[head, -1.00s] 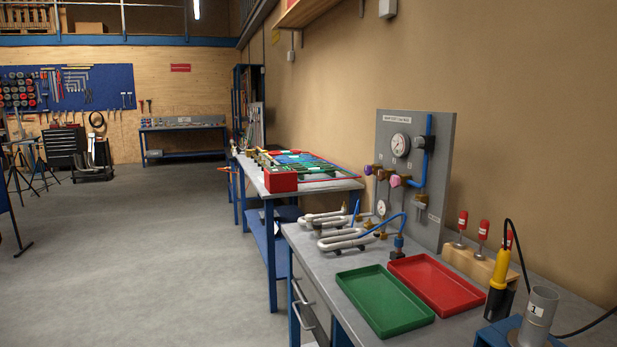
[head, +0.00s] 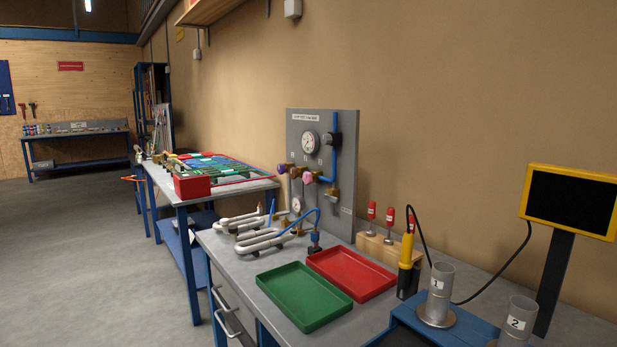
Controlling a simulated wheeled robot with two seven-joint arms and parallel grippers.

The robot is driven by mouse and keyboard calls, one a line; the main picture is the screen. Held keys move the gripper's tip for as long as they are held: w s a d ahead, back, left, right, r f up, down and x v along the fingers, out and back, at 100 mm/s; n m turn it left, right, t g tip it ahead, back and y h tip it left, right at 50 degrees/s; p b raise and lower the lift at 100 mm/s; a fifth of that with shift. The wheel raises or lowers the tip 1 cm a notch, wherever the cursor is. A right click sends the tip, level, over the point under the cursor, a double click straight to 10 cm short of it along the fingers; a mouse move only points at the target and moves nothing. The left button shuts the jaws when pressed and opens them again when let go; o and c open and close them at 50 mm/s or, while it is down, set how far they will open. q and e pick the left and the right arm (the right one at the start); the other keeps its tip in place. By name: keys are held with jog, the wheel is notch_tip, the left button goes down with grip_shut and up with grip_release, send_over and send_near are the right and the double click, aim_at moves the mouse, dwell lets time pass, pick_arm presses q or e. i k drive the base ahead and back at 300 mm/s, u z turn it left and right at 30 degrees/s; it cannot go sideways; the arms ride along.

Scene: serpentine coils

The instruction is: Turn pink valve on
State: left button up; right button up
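The pink valve (head: 308,176) is a small knob on the front of the grey upright panel (head: 347,160), at the right of a row of fittings below the round gauge (head: 310,143). A purple knob (head: 283,169) sits to its left on the same row. A blue pipe (head: 334,155) runs down the panel just right of the pink valve. The valve's on or off position is too small to tell. Neither of my grippers is in the head view.
The grey bench (head: 238,268) carries silver coils (head: 262,240), a green tray (head: 303,297) and a red tray (head: 351,274) in front of the panel. Red-handled tools in a wooden block (head: 376,252), numbered metal cups (head: 437,290) and a yellow-framed screen (head: 570,202) stand to the right. Open floor (head: 95,250) lies left.

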aim_at(307, 177)
jog(key=u, duration=0.25)
jog(key=k, duration=0.9)
jog(key=u, duration=1.3)
jog(key=i, duration=3.85)
jog(key=z, duration=1.05)
jog(key=i, duration=1.2)
jog(key=z, duration=1.3)
